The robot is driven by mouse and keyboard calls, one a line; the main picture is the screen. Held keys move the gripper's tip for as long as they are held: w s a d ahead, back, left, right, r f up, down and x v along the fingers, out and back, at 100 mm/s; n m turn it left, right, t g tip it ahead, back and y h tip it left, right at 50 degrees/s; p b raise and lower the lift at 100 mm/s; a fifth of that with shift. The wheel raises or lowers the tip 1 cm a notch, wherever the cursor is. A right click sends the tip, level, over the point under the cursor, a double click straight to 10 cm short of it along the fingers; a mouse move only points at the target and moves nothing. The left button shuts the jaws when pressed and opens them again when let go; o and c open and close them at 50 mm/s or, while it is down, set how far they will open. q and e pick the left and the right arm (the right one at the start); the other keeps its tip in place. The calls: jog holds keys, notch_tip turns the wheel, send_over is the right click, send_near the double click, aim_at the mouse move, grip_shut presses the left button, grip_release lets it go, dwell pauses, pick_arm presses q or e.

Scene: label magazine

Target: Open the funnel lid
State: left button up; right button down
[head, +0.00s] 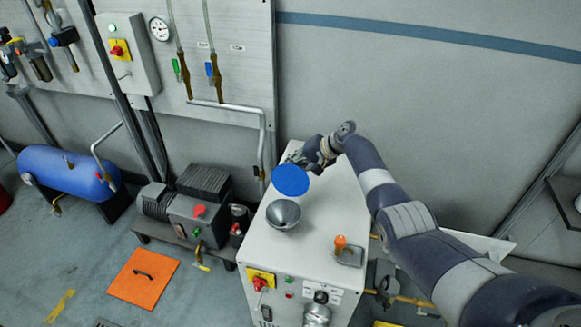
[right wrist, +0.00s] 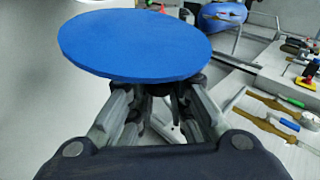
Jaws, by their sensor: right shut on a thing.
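The funnel (head: 284,214) is a grey metal cone set in the top of a white cabinet (head: 322,201). Its mouth shows uncovered in the head view. The funnel lid (head: 290,180) is a flat blue disc just behind the funnel, apart from most of its mouth. My right gripper (head: 300,160) is at the lid's far edge and shut on the lid. In the right wrist view the lid (right wrist: 135,45) spans the area beyond the fingertips (right wrist: 160,95) and hides their contact. Whether a hinge joins lid and funnel cannot be seen. My left gripper is not in view.
An orange-knobbed lever (head: 341,242) stands on the cabinet top, right of the funnel. A bent grey pipe (head: 262,135) runs down the wall panel behind. A pump (head: 187,210) and an orange floor plate (head: 143,277) are to the left. The cabinet top behind the lever is clear.

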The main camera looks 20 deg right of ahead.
jog(key=shift+w+d+r, duration=0.15)
jog(key=shift+d, duration=0.4)
jog(key=c, duration=1.5)
grip_release()
jog(key=shift+d, duration=0.15)
jog(key=shift+s+d, duration=0.1)
jog(key=shift+s, duration=0.1)
jog(key=v, duration=1.2)
jog(key=shift+s+d, duration=0.1)
jog(key=shift+f, duration=0.2)
